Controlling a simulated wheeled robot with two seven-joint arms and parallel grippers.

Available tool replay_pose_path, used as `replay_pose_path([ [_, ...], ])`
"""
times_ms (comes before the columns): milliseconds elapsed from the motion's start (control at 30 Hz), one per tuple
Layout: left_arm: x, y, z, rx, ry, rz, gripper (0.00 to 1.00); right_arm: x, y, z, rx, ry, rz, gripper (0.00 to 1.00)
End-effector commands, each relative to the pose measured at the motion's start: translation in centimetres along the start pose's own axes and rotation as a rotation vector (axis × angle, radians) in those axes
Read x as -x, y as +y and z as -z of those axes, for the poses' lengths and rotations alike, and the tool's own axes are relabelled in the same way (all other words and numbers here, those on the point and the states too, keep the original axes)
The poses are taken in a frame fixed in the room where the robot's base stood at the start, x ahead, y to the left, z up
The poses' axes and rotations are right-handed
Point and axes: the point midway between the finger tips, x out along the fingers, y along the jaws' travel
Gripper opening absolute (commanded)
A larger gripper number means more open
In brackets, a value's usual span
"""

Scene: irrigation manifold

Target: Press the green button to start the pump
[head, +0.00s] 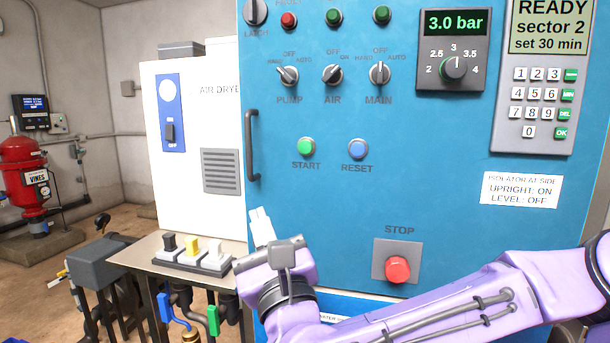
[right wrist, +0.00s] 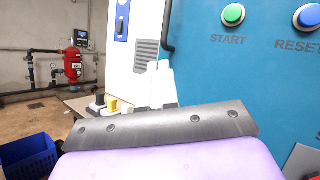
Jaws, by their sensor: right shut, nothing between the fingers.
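The green START button (head: 306,147) is on the blue panel, left of the blue RESET button (head: 358,149). The green button also shows at the upper right of the right wrist view (right wrist: 233,15). My right gripper (head: 260,222) is shut and empty, its white fingers pointing up, below and left of the green button in the head view. It is apart from the button. In the right wrist view its fingers (right wrist: 158,80) are left of and below the button. My left gripper is not in view.
A red STOP button (head: 397,269) sits lower right on the panel. A black handle (head: 252,145) runs along the panel's left edge. Three levers (head: 191,252) stand on a side table. Knobs, a keypad (head: 541,100) and a pressure dial (head: 454,67) are higher up.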

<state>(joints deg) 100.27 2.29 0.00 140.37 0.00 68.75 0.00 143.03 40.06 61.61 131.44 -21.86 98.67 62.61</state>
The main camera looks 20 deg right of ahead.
Motion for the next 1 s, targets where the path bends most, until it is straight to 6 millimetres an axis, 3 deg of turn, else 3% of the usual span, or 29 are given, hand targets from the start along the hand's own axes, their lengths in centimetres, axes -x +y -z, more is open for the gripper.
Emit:
replay_pose_path([
  [33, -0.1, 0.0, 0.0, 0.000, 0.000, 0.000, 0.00, -0.2, -1.4, -2.4, -0.066, -0.046, 0.035, 0.00],
  [100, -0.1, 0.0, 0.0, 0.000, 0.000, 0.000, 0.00, -0.2, -3.0, -5.2, -0.148, -0.103, 0.071, 0.00],
  [200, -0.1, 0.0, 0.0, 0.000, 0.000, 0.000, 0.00, 0.0, -4.7, -7.8, -0.229, -0.158, 0.104, 0.00],
  [300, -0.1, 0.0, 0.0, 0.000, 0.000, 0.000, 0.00, 0.1, -5.4, -8.9, -0.265, -0.184, 0.117, 0.00],
  [667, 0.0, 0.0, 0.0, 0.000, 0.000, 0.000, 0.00, 0.0, -5.6, -9.0, -0.269, -0.186, 0.119, 0.00],
  [1000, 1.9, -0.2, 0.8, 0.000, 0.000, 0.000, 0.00, -3.1, -7.5, -7.2, -0.268, -0.183, 0.120, 0.00],
])
